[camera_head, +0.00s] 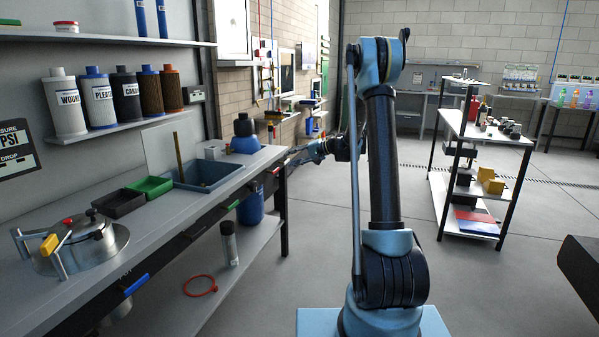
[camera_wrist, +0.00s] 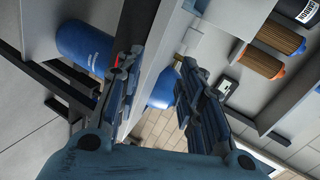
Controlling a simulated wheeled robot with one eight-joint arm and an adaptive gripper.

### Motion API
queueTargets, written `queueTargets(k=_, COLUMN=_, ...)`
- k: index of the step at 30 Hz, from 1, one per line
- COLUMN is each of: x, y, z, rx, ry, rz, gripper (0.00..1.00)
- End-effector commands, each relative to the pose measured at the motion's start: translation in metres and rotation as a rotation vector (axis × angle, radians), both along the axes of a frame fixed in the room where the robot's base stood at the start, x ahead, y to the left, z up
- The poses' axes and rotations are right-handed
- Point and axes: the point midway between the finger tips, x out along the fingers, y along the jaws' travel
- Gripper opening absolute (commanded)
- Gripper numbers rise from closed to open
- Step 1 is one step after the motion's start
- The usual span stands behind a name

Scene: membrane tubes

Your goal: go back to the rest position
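My gripper (camera_head: 291,158) is at the end of my blue and black arm, pointing left toward the far end of the workbench (camera_head: 150,235). In the wrist view its two fingers stand apart with a clear gap between the tips (camera_wrist: 162,58), so it is open. Nothing shows held between the fingers. Behind the gap lie the bench edge and part of a blue jug (camera_wrist: 161,90). Contact with the bench cannot be told.
The bench holds a blue-grey basin (camera_head: 215,176), green tray (camera_head: 150,186), black tray (camera_head: 118,204) and metal pot (camera_head: 88,238). A shelf of filter cartridges (camera_head: 124,98) hangs above. A white shelf cart (camera_head: 485,131) stands right. Floor between is clear.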

Motion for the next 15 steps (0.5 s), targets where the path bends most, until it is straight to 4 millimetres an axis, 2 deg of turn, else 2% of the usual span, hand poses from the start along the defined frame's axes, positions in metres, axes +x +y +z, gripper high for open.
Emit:
queueTargets(k=6, x=-0.052, y=-0.011, z=0.024, rx=-0.114, ry=0.005, rz=0.011, gripper=0.35)
queueTargets(k=15, x=-0.126, y=-0.031, z=0.044, rx=-0.272, ry=0.013, rz=0.025, gripper=0.35)
